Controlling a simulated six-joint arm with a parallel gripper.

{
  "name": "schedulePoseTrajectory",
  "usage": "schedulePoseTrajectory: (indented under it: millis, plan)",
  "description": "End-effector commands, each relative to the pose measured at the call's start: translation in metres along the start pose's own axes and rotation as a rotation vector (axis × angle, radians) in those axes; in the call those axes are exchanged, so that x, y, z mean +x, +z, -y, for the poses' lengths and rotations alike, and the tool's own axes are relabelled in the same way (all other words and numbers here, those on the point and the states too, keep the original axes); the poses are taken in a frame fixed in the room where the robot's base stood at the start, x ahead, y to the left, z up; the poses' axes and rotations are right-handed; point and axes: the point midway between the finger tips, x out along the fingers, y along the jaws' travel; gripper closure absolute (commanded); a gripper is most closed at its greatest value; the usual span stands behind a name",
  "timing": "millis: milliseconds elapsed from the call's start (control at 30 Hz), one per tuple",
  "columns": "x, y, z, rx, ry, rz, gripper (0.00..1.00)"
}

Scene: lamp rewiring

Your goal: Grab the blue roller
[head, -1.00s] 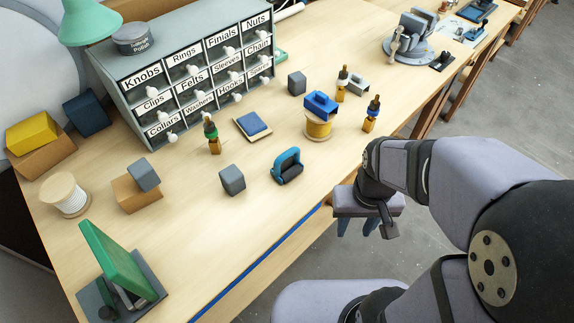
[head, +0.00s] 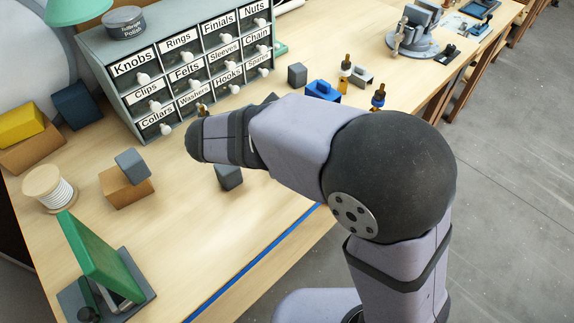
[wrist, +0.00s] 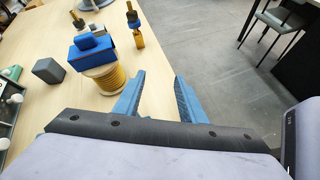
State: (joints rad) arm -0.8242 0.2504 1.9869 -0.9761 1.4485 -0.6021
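No blue roller shows clearly in either view now. A blue tool with a looped handle, likely the roller, stood mid-table in the earlier head view; my arm now covers that spot. My gripper (wrist: 160,75) is open and empty in the wrist view, its two blue fingers spread near the table's edge. In the head view it is hidden behind my arm. A blue block with a smaller block on top (wrist: 92,48) sits on a yellow spool (wrist: 106,80), left of my fingers; the blue block also shows in the head view (head: 322,90).
Another grey block (head: 229,177) is just below my arm. The labelled drawer cabinet (head: 128,88) stands behind.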

Motion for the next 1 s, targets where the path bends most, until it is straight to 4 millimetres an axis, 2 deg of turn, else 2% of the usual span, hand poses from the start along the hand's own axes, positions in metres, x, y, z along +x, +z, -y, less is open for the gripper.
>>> schedulePoseTrajectory:
  millis: [33,100,233,400,633,1000]
  plan:
    - [-0.02,-0.012,-0.016,-0.064,0.085,0.051,0.63]
    - [-0.043,-0.025,-0.022,-0.103,0.147,0.08,0.63]
    - [-0.075,-0.044,-0.019,-0.136,0.211,0.09,0.63]
    - [-0.101,-0.056,-0.014,-0.158,0.255,0.093,0.63]
    - [-0.107,-0.056,-0.012,-0.164,0.265,0.095,0.63]
    - [-0.087,-0.055,-0.018,-0.162,0.264,0.094,0.63]
